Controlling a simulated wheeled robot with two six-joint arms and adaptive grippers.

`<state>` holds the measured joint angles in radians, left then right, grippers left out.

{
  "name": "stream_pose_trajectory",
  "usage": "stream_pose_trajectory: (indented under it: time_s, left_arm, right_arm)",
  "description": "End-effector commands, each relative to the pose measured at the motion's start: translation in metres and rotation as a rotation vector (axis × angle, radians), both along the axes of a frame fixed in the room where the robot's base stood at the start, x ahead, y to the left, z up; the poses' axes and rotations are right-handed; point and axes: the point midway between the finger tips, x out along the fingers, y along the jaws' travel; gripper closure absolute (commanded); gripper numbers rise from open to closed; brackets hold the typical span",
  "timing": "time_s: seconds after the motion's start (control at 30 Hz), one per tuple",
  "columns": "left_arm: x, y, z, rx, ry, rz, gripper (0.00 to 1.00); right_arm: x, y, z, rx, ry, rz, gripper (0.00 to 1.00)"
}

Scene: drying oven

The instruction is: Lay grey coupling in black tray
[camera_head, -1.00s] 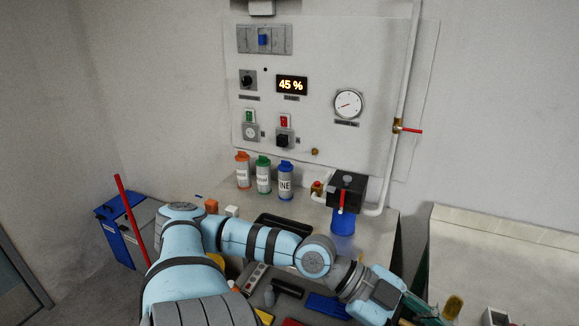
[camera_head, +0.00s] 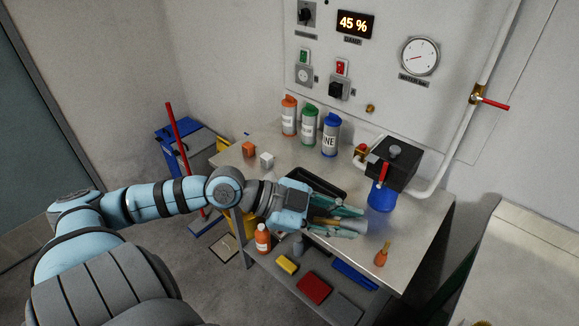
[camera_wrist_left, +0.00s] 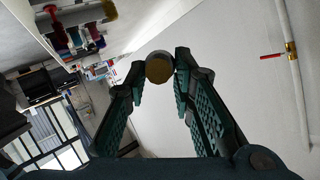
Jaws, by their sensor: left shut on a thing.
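My left gripper (camera_head: 360,221) reaches in from the left over the bench, just in front of the black tray (camera_head: 341,194). Its fingers are shut on a short round piece, which I take for the grey coupling (camera_wrist_left: 159,67). In the left wrist view it sits between the fingertips, its round end toward the camera, with a grey rim and a brownish face. In the head view the fingers largely hide it. The tray lies flat on the bench; the gripper covers part of its near side. My right gripper is not in view.
A black valve block with a blue bowl (camera_head: 381,196) stands right of the tray. Three bottles (camera_head: 309,125) stand behind it. Orange and white blocks (camera_head: 267,160) are at left. A small orange-brown item (camera_head: 382,255) lies near the front edge. A lower shelf holds a red box (camera_head: 314,288).

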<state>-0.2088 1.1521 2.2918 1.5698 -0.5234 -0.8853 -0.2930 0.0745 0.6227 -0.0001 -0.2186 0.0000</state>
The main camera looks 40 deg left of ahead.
Motion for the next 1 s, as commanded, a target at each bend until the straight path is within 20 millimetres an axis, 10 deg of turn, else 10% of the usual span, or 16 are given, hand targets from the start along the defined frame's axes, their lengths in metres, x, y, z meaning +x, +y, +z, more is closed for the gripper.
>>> stream_pose_trajectory:
  time_s: [0.5,0.77,1.0]
  left_arm:
    - [0.163,0.196,-0.041,-0.006,0.004,0.964,1.00]
    - [0.176,0.228,-0.059,0.004,0.009,1.172,1.00]
    - [0.174,0.228,-0.151,0.006,0.010,1.169,1.00]
  right_arm:
    - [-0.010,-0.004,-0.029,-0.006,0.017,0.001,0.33]
    - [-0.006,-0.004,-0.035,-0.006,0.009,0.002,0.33]
    - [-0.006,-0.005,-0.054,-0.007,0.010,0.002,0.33]
